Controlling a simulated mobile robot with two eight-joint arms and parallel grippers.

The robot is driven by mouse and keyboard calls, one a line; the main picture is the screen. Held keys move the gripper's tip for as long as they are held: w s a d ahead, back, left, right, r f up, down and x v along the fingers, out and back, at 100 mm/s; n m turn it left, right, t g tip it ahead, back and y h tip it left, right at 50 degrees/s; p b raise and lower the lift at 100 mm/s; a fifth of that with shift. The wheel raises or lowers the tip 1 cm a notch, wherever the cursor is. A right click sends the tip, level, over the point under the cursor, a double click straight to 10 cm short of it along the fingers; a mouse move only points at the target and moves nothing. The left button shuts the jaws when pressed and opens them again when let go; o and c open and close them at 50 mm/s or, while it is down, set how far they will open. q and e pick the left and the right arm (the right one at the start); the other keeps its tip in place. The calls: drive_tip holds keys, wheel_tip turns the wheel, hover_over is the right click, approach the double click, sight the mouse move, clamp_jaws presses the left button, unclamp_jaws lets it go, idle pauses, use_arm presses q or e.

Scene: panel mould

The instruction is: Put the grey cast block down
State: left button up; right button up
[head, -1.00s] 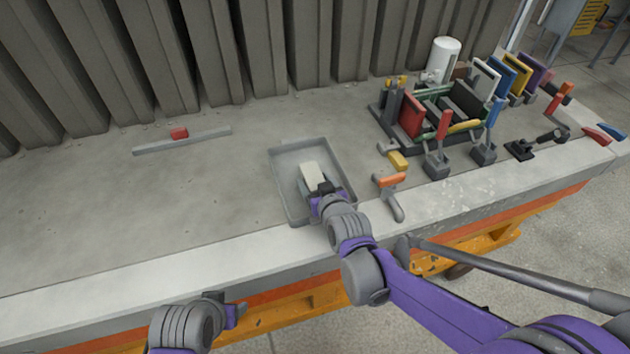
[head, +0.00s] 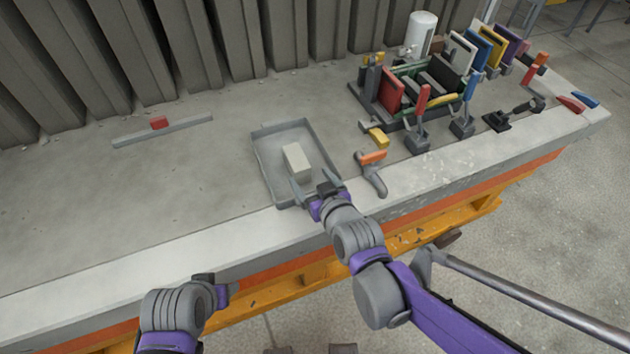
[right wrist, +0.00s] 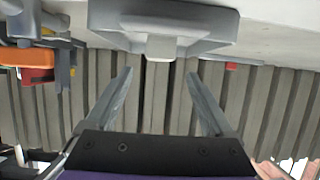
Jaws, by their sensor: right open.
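The grey cast block (head: 297,161) lies in the shallow grey tray (head: 268,170) on the bench. My right gripper (head: 314,181) is open and empty at the tray's near side, its fingers spread just short of the block. In the right wrist view the picture is upside down, with the block (right wrist: 162,47) at the tray (right wrist: 112,16) beyond the open fingers (right wrist: 162,90). A clear gap shows between fingertips and block. My left gripper (head: 223,292) hangs at the bench's front edge; its jaws are too unclear to read.
An orange-handled tool (head: 373,168) lies close right of the tray. Further right stand a green-framed mould (head: 405,118) with coloured panels and several upright clamps. A grey bar (head: 180,130) with a red piece (head: 159,122) lies at left.

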drive_tip(key=s+d+f+m+g+h, duration=0.1)
drive_tip(key=s+d+f+g+h, duration=0.1)
drive_tip(key=s+d, duration=0.5)
drive_tip(key=s+d+f+m+g+h, duration=0.2)
drive_tip(key=s+d+f+g, duration=0.2)
drive_tip(key=s, duration=0.9)
drive_tip(key=d+g, duration=0.1)
drive_tip(key=d, duration=0.2)
drive_tip(key=shift+s+d+f+m+g, duration=0.25)
drive_tip(key=shift+s+f+m+g, duration=0.05)
drive_tip(key=shift+s+f+g, duration=0.1)
